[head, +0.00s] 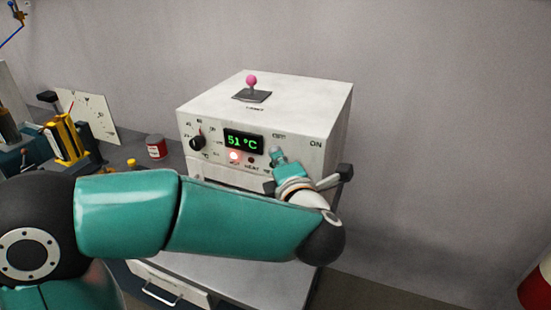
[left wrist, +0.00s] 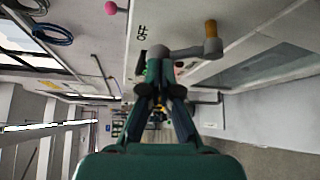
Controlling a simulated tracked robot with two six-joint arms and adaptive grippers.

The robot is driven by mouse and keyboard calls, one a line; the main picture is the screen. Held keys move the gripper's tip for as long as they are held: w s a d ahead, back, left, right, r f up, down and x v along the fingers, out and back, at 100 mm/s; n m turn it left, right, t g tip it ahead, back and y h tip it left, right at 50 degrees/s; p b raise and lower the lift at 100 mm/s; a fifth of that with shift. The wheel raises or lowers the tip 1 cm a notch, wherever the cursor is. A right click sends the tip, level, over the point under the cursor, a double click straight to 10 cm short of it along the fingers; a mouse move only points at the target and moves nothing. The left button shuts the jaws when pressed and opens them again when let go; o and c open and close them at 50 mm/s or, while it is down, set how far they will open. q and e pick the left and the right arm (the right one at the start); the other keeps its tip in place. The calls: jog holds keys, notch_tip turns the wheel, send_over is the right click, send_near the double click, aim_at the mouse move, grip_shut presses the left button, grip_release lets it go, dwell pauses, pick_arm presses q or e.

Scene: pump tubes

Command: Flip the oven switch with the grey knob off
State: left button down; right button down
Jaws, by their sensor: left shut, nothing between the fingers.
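The white oven (head: 310,100) stands against the wall with a green 51 °C display, a lit red lamp and OFF and ON labels. Its switch is a grey lever with a dark grey knob (head: 345,172), pointing right, toward the ON side. In the left wrist view the lever (left wrist: 190,52) points away from the OFF label, and its knob end looks partly yellow-brown. My left gripper (head: 278,157) is shut and empty at the oven front, below the OFF label. Its fingers (left wrist: 159,90) appear close to the lever's base; contact cannot be told. My forearm hides the lower oven front.
A pink-knobbed lever (head: 252,80) stands on the oven top, and a black dial (head: 197,142) is on its front left. A red can (head: 156,147) and yellow-black tools (head: 68,137) are on the bench at left. The area right of the oven is open.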

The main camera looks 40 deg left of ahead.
pick_arm(q)
jog(key=shift+a+n+h+b, duration=0.4)
jog(key=shift+a+n+b, duration=0.1)
jog(key=shift+a+n, duration=0.1)
jog(key=shift+d, duration=0.2)
